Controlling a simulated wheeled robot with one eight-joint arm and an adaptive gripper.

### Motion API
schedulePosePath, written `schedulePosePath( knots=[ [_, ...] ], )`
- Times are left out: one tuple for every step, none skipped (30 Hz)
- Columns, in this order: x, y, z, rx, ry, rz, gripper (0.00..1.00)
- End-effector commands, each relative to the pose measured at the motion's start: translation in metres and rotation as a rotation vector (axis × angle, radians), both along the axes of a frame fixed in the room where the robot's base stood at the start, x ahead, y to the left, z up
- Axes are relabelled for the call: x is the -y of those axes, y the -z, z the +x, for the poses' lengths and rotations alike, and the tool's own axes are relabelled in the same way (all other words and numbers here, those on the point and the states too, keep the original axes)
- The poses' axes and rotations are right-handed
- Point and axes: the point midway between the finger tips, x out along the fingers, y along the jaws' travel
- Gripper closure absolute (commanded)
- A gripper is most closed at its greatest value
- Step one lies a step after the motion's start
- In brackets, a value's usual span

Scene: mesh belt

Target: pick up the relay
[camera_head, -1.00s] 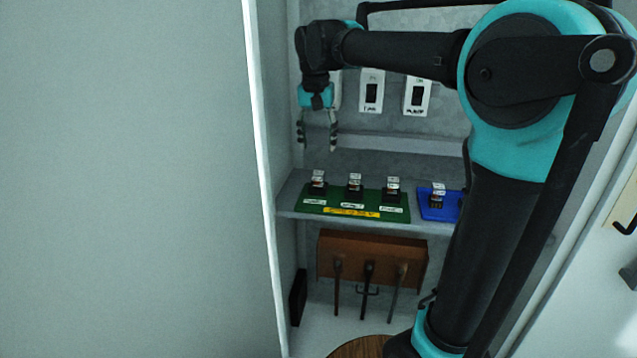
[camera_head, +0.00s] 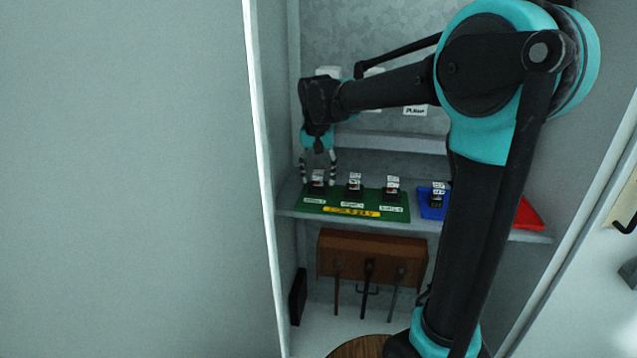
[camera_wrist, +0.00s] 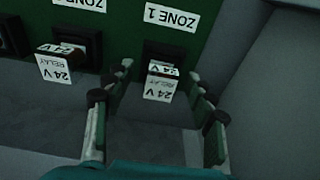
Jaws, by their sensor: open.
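Several small relays with white labels sit in black sockets on a green board (camera_head: 380,214) on the shelf. The leftmost relay (camera_head: 318,179) is below my gripper (camera_head: 318,183). In the wrist view that relay (camera_wrist: 160,86) reads "24 V RELAY" and sits in the socket beside the "ZONE 1" label. My gripper (camera_wrist: 158,112) is open, with a finger on each side of this relay and nothing held. I cannot tell whether the fingers touch it. The middle relay (camera_head: 354,183) and the right relay (camera_head: 392,186) stand further right on the board.
A blue board (camera_head: 428,206) with another relay and a red item (camera_head: 528,214) lie to the right on the same shelf. The cabinet's left wall (camera_head: 290,130) is close beside my gripper. A brown panel (camera_head: 330,243) with hanging tools is below the shelf.

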Motion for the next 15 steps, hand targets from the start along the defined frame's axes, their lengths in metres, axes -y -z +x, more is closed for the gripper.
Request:
schedulePosePath(
  knots=[
    [0.0001,0.0003,0.0,0.0,0.0,0.0,0.45],
    [0.0001,0.0002,0.0001,0.0,0.0,0.0,0.45],
    [0.0,0.0002,0.0,0.0,0.0,0.0,0.45],
    [0.0,0.0001,0.0001,0.0,0.0,0.0,0.45],
    [0.0,0.0001,0.0001,0.0,0.0,0.0,0.45],
    [0.0,0.0001,0.0001,0.0,0.0,0.0,0.49],
    [0.0,0.0,0.0,0.0,0.0,0.0,0.52],
    [0.0,0.0,0.0001,0.0,0.0,0.0,0.56],
    [0.0,0.0,0.0,0.0,0.0,0.0,0.61],
    [0.0,0.0,0.0001,0.0,0.0,0.0,0.65],
    [0.0,0.0,0.0,0.0,0.0,0.0,0.68],
    [0.0,-0.0001,0.0,0.0,0.0,0.0,0.73],
    [0.0,-0.0001,0.0,0.0,0.0,0.0,0.77],
    [0.0,-0.0001,0.0001,0.0,0.0,0.0,0.81],
    [0.0,-0.0001,0.0,0.0,0.0,0.0,0.86]
  ],
)
